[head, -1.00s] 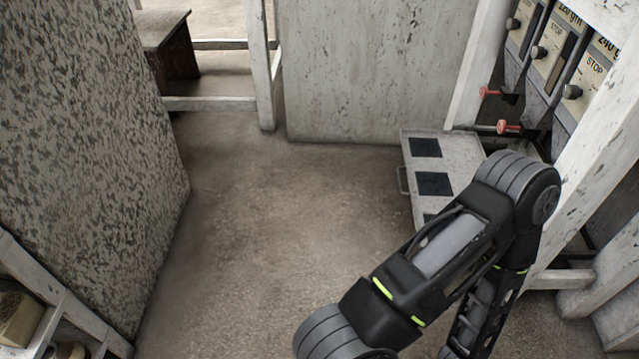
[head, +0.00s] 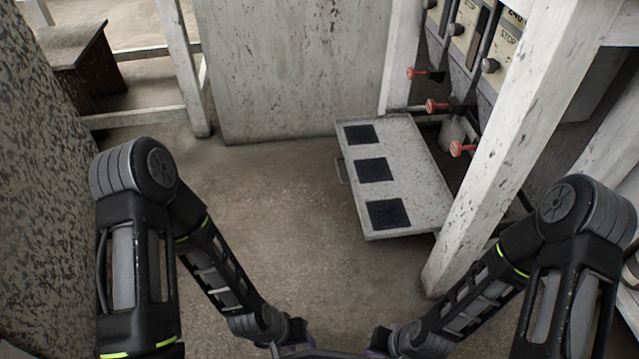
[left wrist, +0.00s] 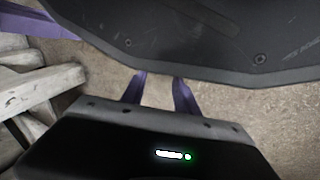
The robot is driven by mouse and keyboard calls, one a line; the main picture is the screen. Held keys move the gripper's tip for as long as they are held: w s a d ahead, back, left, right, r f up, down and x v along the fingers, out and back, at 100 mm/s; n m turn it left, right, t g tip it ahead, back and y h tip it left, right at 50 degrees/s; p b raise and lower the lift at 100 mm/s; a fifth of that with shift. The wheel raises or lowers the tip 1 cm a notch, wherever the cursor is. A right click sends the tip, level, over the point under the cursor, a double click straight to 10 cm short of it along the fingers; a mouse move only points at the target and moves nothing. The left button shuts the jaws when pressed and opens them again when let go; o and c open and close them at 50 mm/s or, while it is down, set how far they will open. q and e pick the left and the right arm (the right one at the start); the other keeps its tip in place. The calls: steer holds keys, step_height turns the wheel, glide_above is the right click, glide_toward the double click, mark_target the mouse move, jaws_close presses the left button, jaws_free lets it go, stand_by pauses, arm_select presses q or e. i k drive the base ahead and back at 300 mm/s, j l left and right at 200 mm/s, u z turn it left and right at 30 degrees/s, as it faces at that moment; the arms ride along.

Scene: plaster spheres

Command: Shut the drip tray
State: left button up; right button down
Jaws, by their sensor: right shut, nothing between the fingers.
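The drip tray (head: 408,170) is a pale, scuffed flat drawer with three dark square pads, in the head view right of centre. It sticks out to the left from under the lever machine. A thin handle (head: 341,170) shows on its left edge. My left gripper (left wrist: 160,90) shows two purple fingers apart with bare floor between them in the left wrist view. My right gripper (head: 377,346) is at the bottom edge of the head view, mostly cut off; it is shut and empty. Both grippers are well short of the tray, towards me.
A white post (head: 515,140) stands right of the tray, near my right arm. Levers with red knobs (head: 437,105) are above the tray's far side. A pale panel (head: 290,70) stands behind. A speckled slab (head: 40,200) is on the left. Floor (head: 270,200) left of the tray is clear.

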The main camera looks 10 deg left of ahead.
mark_target(398, 189)
steer(key=i+j, duration=0.2)
steer(key=j, duration=0.15)
steer(key=i+j, duration=0.15)
steer(key=j, duration=0.2)
steer(key=i+j, duration=0.2)
steer(key=j, duration=0.15)
steer(key=i+j, duration=0.15)
steer(key=j, duration=0.2)
steer(key=z, duration=1.6)
